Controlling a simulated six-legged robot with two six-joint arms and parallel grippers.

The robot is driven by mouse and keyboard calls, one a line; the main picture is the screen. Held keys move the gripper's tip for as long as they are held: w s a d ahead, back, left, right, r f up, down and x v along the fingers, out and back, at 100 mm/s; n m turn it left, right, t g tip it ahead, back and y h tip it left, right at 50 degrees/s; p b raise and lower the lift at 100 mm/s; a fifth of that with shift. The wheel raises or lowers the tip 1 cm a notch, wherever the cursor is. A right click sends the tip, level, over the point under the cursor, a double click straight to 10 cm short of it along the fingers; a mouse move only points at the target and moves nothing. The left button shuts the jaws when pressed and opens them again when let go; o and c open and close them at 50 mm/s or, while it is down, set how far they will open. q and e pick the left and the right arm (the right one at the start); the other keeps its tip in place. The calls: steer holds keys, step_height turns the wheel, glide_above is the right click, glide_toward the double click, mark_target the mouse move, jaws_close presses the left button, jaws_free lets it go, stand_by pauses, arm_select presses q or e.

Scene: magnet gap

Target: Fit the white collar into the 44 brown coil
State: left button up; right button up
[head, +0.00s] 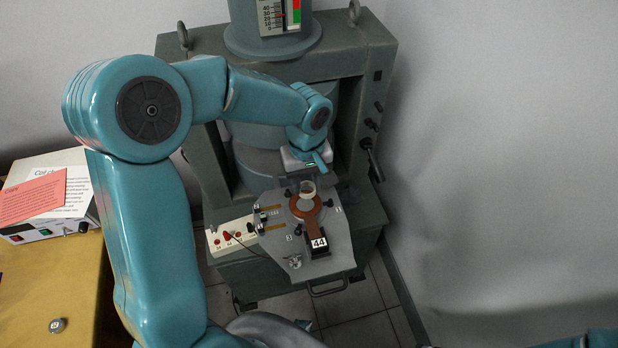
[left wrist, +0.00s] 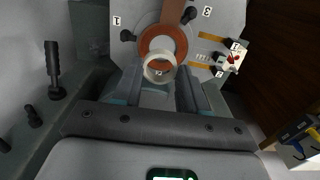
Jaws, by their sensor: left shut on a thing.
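The white collar (head: 308,187) is a short ring held in my left gripper (head: 306,182). The left wrist view shows the collar (left wrist: 147,69) between the two fingers, which are shut on it. The brown coil (head: 296,213) is a flat ring on a grey plate, with a dark block labelled 44 (head: 319,243) at its near end. In the left wrist view the collar overlaps the lower part of the coil (left wrist: 147,41) and hides some of it. I cannot tell whether the collar touches the coil. My right gripper is not in view.
The grey plate (head: 338,248) has numbered dark knobs around the coil. A white terminal box (head: 230,236) with red plugs stands left of it. The grey machine frame (head: 375,75) rises behind. A yellow table (head: 60,275) with a labelled box is at the left.

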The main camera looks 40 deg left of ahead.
arm_select(q)
steer(key=shift+a, duration=0.25)
steer(key=shift+s+d, duration=0.1)
steer(key=shift+s, duration=0.05)
steer(key=shift+f, duration=0.15)
steer(key=shift+f+b, duration=2.15)
steer(key=shift+b, duration=0.4)
stand_by(0.8)
steer(key=shift+f+b, duration=0.55)
steer(key=shift+b, duration=0.05)
stand_by(0.8)
steer(key=o, duration=1.1)
